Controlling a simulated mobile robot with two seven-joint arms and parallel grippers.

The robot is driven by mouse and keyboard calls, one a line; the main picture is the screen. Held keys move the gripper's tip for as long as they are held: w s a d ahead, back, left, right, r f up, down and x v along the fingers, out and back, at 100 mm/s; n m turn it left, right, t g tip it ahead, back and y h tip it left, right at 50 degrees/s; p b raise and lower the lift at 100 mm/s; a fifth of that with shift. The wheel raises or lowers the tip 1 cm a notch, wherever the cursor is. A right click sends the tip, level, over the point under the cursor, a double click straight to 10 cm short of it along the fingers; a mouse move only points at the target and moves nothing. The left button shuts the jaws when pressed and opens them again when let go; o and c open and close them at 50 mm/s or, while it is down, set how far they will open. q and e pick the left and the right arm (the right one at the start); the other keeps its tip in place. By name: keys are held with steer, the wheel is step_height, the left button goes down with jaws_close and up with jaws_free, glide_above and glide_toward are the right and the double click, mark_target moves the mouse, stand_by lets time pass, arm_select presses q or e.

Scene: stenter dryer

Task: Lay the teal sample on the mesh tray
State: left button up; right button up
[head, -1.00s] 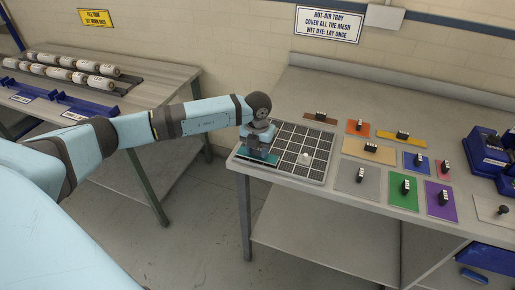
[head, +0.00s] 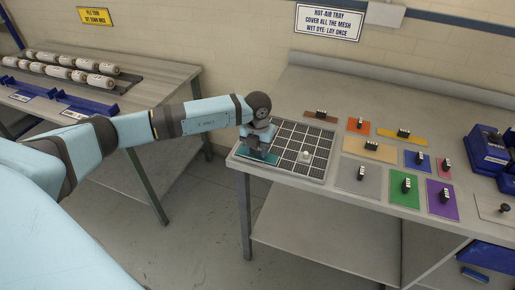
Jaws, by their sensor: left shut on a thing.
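The mesh tray (head: 292,142) is a dark grid in a light frame on the near left corner of the right-hand bench. The teal sample (head: 257,157) lies flat at the tray's front left corner, partly hidden beneath my left gripper (head: 260,150). My left gripper points down over it and is shut, seemingly on the sample's small handle, which the gripper hides. Whether the sample touches the mesh or hangs just above it I cannot tell. My right gripper is not in view.
A small whitish knob (head: 304,157) stands on the tray's front right part. Several coloured samples with dark handles, such as the green one (head: 404,193) and grey one (head: 357,181), lie right of the tray. A second bench (head: 150,82) holds rolls.

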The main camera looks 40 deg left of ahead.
arm_select(q)
steer(key=shift+f, duration=0.3)
stand_by(0.4)
steer(key=o, duration=1)
step_height(320, 180, up, 14)
steer(key=b, duration=0.1)
steer(key=shift+b, duration=0.3)
steer(key=shift+d+f, duration=0.1)
